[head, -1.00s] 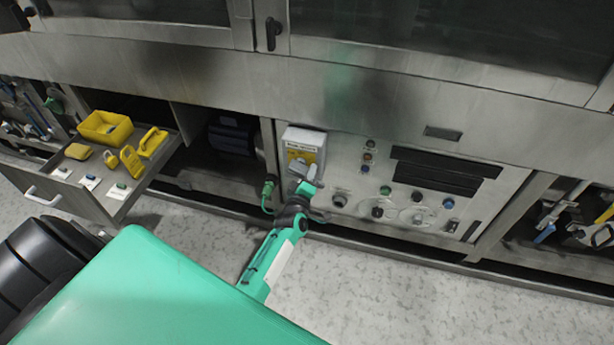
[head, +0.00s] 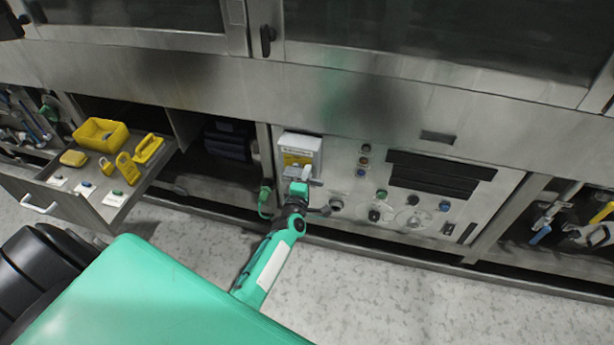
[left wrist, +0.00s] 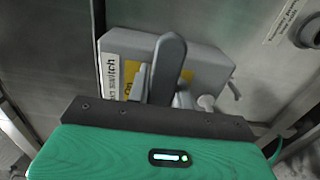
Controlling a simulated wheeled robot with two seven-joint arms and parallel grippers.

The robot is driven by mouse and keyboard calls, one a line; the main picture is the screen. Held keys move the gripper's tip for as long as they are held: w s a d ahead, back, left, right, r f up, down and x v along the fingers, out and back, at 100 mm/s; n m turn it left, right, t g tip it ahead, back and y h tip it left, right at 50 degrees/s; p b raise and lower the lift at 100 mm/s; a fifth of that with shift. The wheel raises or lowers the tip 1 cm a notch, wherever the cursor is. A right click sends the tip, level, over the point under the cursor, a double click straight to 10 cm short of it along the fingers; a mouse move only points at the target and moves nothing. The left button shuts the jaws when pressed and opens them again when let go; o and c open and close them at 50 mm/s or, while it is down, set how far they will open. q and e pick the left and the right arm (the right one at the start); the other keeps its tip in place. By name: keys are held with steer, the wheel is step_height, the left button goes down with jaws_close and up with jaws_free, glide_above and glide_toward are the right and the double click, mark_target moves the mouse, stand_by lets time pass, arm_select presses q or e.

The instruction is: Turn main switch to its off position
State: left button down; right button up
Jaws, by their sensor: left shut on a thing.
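The main switch is a light grey box (head: 301,143) with a yellow label, on the left part of the control panel in the head view. In the left wrist view the box (left wrist: 205,62) fills the middle, with its label partly readable as "switch". A grey handle (left wrist: 167,65) stands out from its front. My left gripper (head: 300,180) is at the front of the box, shut on the handle; its fingers show in the left wrist view (left wrist: 165,90) around the handle. The fingers hide part of the yellow label. My right gripper is in neither view.
The control panel (head: 350,200) carries several knobs and buttons right of the switch. An open drawer (head: 110,205) at the left holds yellow padlocks and a yellow bin (head: 100,133). The floor (head: 400,290) in front is clear.

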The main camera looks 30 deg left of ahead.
arm_select(q)
steer(key=c, duration=1.2)
jaws_free()
steer(key=shift+c, duration=0.2)
steer(key=shift+s, duration=0.1)
steer(key=p+v, duration=0.1)
steer(key=v, duration=1.2)
steer(key=shift+s, duration=0.35)
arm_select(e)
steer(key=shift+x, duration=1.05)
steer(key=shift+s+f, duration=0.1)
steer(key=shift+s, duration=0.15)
